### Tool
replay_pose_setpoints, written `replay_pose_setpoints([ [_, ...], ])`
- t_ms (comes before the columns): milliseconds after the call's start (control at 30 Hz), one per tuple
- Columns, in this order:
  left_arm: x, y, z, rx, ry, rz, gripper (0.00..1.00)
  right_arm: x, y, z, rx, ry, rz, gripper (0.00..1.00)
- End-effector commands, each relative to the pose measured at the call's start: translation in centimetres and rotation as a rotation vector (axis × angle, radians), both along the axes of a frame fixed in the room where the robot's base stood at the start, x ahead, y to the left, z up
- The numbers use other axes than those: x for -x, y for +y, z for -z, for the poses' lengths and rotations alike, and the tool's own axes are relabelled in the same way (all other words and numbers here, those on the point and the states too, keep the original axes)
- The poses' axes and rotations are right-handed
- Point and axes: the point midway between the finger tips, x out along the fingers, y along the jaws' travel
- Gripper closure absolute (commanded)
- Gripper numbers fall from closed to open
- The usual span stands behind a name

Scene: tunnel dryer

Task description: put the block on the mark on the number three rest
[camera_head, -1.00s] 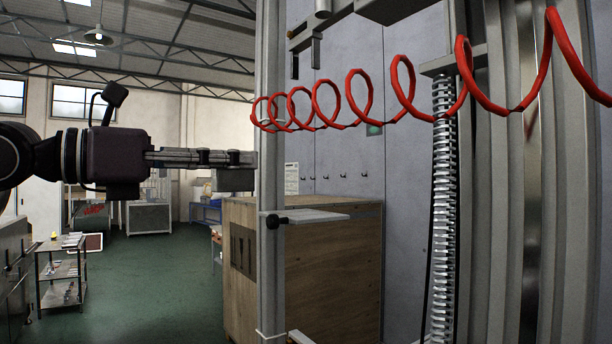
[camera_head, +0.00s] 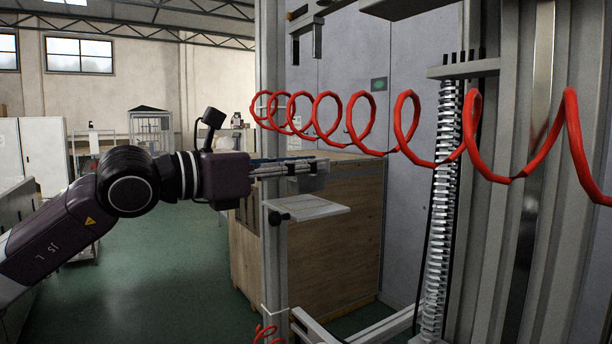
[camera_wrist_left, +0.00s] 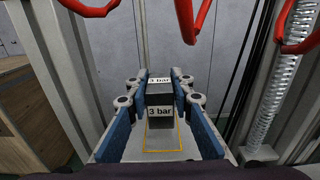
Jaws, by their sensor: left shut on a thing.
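My left gripper (camera_head: 298,170) reaches in from the left past a grey post, just above a small pale shelf (camera_head: 318,209), the rest. In the left wrist view its blue-padded fingers (camera_wrist_left: 159,103) are shut on a dark grey block (camera_wrist_left: 159,98) with white "3 bar" labels. The block also shows in the head view as a grey piece (camera_head: 314,184) at the fingertips. A yellow outlined mark (camera_wrist_left: 163,151) lies on the shelf below the block, nearer the wrist camera. The block appears above the shelf; contact cannot be told. No number on the rest is readable. My right gripper is out of view.
A red coiled hose (camera_head: 360,120) hangs across above. A wooden crate (camera_head: 335,235) stands behind. A white spring-like column (camera_head: 440,210) is to the right.

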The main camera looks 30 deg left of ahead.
Motion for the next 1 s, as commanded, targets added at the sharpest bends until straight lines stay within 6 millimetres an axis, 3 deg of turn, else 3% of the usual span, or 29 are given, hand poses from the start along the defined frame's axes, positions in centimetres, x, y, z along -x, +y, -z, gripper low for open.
replay_pose_setpoints([
  [33,0.1,-0.1,1.0,0.005,-0.009,0.003,1.00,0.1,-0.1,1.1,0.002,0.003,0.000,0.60],
  [100,0.1,0.0,1.5,0.003,-0.009,0.001,1.00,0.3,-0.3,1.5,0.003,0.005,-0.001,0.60],
  [567,0.1,0.1,2.0,0.000,-0.006,-0.001,1.00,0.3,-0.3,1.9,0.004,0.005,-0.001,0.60],
  [600,0.0,0.0,2.3,0.000,0.000,-0.001,0.78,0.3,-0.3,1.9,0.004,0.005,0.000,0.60],
  [733,0.0,0.0,2.2,0.000,0.001,-0.001,0.63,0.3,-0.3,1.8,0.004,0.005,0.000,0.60],
  [1000,0.0,0.0,2.2,0.000,0.001,-0.001,0.61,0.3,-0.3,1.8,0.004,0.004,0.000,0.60],
])
